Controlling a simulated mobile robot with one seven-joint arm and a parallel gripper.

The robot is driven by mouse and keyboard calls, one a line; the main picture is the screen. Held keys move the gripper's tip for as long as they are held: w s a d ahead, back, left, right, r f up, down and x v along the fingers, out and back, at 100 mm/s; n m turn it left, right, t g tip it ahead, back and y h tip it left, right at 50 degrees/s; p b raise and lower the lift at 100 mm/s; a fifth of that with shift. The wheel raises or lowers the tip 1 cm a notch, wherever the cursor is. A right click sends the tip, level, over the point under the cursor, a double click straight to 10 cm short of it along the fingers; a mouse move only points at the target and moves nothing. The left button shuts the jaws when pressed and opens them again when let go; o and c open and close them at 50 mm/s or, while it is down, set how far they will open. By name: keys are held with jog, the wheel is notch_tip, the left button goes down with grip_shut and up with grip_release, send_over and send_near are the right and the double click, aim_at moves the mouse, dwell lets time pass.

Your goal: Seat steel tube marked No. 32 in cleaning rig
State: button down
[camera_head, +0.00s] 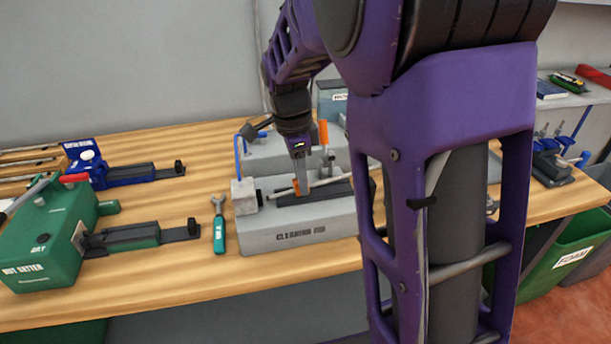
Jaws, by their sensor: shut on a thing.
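The grey cleaning rig (300,231) sits on the wooden bench near the middle, its lettering facing me. My gripper (300,183) points down over the rig's dark bed. It is shut on a thin, pale steel tube (281,194) that lies roughly level across the rig. The tube's left end shows near the pale block at the rig's left side. Its marking is too small to read. I cannot tell whether the tube rests in the rig or is held just above it.
A green nut setter (45,240) and a blue device (90,165) stand on the left. A green-handled wrench (219,232) lies left of the rig. An orange upright handle (323,132) rises behind my gripper. My arm hides the bench right of the rig.

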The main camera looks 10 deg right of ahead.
jog(key=shift+a, duration=0.5)
jog(key=shift+c, duration=1.5)
grip_release()
jog(key=shift+r, duration=0.1)
jog(key=shift+r+p, duration=1.95)
jog(key=shift+r, duration=1.5)
